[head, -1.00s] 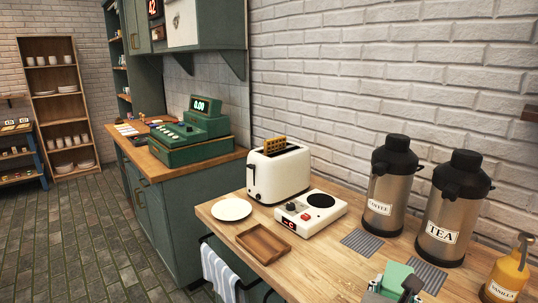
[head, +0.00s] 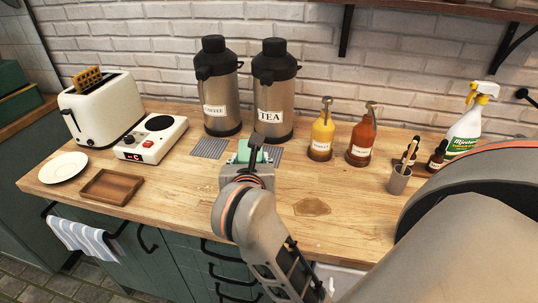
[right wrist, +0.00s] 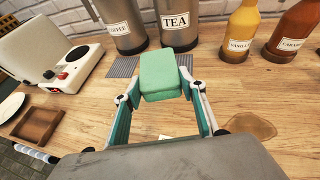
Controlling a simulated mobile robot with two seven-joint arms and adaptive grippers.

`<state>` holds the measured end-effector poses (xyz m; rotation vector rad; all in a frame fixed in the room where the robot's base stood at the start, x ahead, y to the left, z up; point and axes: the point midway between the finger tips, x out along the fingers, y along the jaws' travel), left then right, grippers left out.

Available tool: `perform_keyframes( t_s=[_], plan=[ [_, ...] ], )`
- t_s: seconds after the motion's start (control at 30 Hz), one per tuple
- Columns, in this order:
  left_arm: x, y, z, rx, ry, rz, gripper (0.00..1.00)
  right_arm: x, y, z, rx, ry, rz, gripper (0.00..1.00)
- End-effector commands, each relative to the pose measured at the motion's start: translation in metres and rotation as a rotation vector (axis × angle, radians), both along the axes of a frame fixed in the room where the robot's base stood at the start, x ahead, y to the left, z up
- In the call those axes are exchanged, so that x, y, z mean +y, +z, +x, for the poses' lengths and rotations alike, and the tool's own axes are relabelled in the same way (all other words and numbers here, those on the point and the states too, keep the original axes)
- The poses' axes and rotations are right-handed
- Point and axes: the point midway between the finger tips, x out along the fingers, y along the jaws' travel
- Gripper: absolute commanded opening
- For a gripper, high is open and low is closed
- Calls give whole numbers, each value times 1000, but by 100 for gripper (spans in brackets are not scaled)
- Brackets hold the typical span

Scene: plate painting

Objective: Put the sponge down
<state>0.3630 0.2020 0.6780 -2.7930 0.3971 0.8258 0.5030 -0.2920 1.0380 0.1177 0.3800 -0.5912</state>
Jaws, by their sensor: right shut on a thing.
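A light green sponge (head: 243,151) is held in my right gripper (head: 247,165) over the wooden counter, in front of the TEA flask. In the right wrist view the sponge (right wrist: 162,72) sits between the tips of the two fingers (right wrist: 160,90), which are closed on its sides. I cannot tell whether its underside touches the counter. A brown stain (head: 311,207) lies on the counter to the right of the gripper, and it also shows in the right wrist view (right wrist: 250,124). My left gripper is not in view.
The TEA flask (head: 274,95) and COFFEE flask (head: 219,95) stand behind the sponge near striped mats (head: 209,148). A wooden tray (head: 111,187) is left; vanilla (head: 321,138) and caramel (head: 361,143) bottles and a cup (head: 398,180) are right. The counter around the stain is clear.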

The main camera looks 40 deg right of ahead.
Motion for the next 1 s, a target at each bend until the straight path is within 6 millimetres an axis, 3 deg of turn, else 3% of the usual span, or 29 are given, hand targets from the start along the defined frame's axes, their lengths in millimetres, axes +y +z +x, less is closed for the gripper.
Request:
perform_keyframes(
  t_s=[0.03, 0.2, 0.4, 0.57, 0.73, 1.0],
  plan=[
    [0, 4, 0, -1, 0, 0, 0, -16, 19, 9, -10, -39, 8, 32],
    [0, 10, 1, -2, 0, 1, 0, -69, 60, 26, -6, -143, 7, 32],
    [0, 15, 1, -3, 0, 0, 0, -112, 89, 33, -2, -224, 5, 32],
    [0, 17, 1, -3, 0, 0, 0, -131, 100, 34, 0, -256, 3, 32],
    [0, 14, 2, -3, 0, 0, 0, -138, 84, 34, 7, -266, -3, 32],
    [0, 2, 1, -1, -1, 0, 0, -138, 17, 33, 9, -265, -4, 32]
  ],
)
